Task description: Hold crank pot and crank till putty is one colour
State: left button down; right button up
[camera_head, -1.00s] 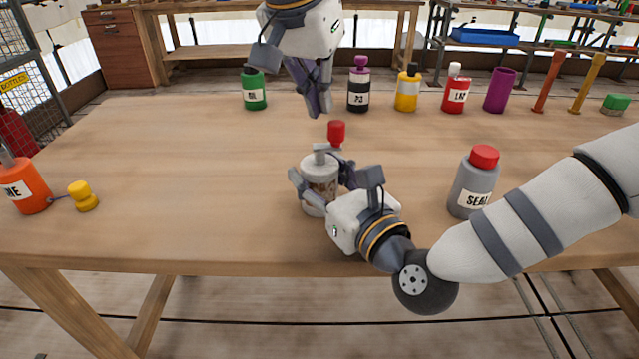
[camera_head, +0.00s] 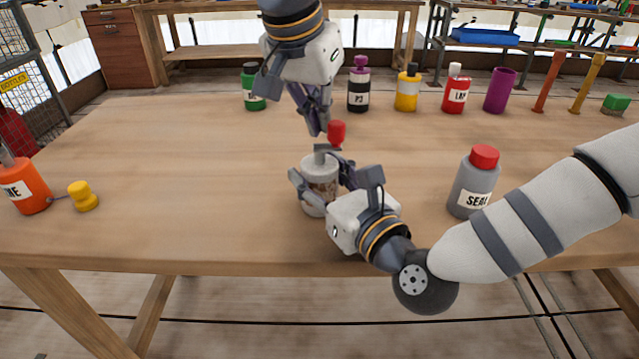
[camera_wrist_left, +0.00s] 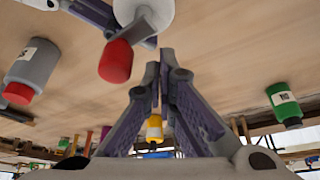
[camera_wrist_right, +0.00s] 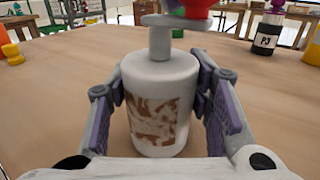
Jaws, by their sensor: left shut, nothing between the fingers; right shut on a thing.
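The crank pot (camera_head: 320,184) is a white cylinder with a post and crank arm on top. It stands upright on the table. In the right wrist view the pot (camera_wrist_right: 158,112) shows a patch of mixed brown and white putty on its side. My right gripper (camera_head: 328,186) is shut around the pot's body, one finger on each side. The red crank knob (camera_head: 337,132) sits at the crank's far end and also shows in the left wrist view (camera_wrist_left: 116,62). My left gripper (camera_head: 318,132) is shut and empty, its fingertips just left of the knob.
A grey bottle with a red cap (camera_head: 473,184) stands right of the pot. An orange bottle (camera_head: 27,188) and a yellow knob-shaped piece (camera_head: 83,196) are at the left. Several bottles, including a green one (camera_head: 254,90), line the back. The table's left middle is clear.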

aim_at(336, 120)
pick_arm(q)
jog(key=shift+s+d, duration=0.15)
jog(key=shift+d, duration=0.05)
jog(key=shift+s+d, duration=0.2)
jog(key=shift+d, duration=0.05)
dwell(0.4)
jog(key=shift+s+d, duration=0.2)
jog(key=shift+d, duration=0.15)
jog(key=shift+s+d, duration=0.35)
jog(key=shift+s, duration=0.1)
dwell(0.5)
jog(key=shift+w, duration=0.2)
